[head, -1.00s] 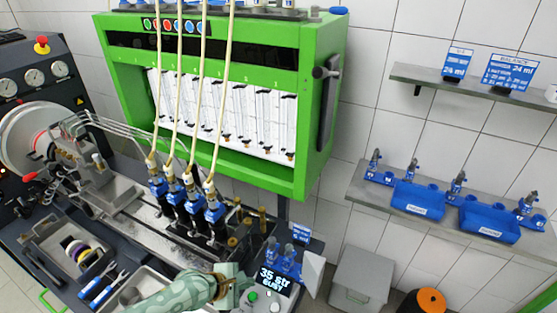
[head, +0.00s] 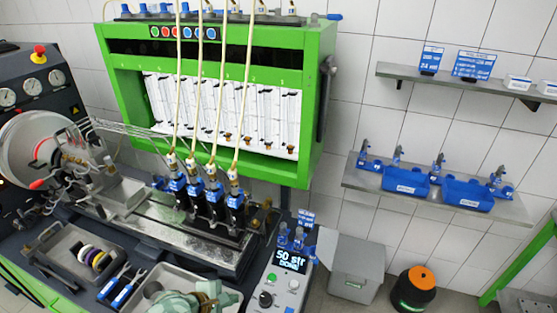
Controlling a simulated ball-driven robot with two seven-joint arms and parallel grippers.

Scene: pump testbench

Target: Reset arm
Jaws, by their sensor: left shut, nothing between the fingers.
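My left gripper (head: 226,297) is at the bottom edge of the head view, pale green, over the grey tray and left of the control box (head: 284,275). It is shut and holds nothing. It is apart from the control box, whose buttons are clear of it. The box's display (head: 290,260) reads "50 str", with a smaller word below that looks like "DONE". My right gripper is not in view.
Injectors (head: 207,195) with hoses stand on the bench below the green gauge cabinet (head: 310,165). A tool tray (head: 85,254) lies left of my arm. A wall shelf (head: 440,199) holds blue trays. A grey bin (head: 357,268) and a black-orange container (head: 415,288) stand on the floor.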

